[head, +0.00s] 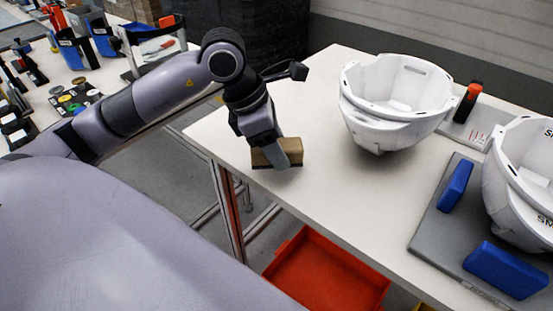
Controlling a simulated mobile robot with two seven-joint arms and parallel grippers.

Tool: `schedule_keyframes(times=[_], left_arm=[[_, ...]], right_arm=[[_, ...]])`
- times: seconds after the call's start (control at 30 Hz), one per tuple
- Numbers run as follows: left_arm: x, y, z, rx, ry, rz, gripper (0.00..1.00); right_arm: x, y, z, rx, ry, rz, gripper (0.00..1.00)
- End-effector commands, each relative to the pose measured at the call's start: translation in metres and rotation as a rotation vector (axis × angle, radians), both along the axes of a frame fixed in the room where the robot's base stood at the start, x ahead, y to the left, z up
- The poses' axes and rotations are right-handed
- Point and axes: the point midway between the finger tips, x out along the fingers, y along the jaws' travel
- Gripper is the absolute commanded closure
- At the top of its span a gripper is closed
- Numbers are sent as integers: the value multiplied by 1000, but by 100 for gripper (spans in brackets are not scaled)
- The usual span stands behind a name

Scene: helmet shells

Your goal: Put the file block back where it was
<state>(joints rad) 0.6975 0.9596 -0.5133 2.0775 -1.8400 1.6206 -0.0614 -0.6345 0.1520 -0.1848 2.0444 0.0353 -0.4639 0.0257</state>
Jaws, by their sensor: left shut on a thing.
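The file block (262,158) is a tan and dark brown block near the left front edge of the white table (310,100). My left gripper (284,153) comes down from above and is shut on the file block. A finger covers part of its right side. I cannot tell whether the block touches the table top. My right gripper does not show.
A white helmet shell (395,105) stands right of the block. Another shell (525,180) sits by blue blocks (455,185) on a grey board (430,235). An orange-topped tool (468,102) stands behind. A red bin (325,275) is below the table.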

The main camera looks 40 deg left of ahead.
Motion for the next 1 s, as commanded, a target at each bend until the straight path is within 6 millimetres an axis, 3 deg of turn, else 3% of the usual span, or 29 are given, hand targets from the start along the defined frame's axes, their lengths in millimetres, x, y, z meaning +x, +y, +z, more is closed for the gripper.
schedule_keyframes(times=[0.2,0.57,0.6,0.67,1.0], left_arm=[[-1,0,-31,0,3,0,73],[0,0,-36,0,0,0,73],[0,0,-37,0,1,0,46],[0,0,-35,0,1,0,26],[0,0,-34,0,1,0,23]], right_arm=[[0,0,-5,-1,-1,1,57],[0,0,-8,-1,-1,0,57],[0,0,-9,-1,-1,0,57],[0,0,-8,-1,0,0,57],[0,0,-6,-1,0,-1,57]])
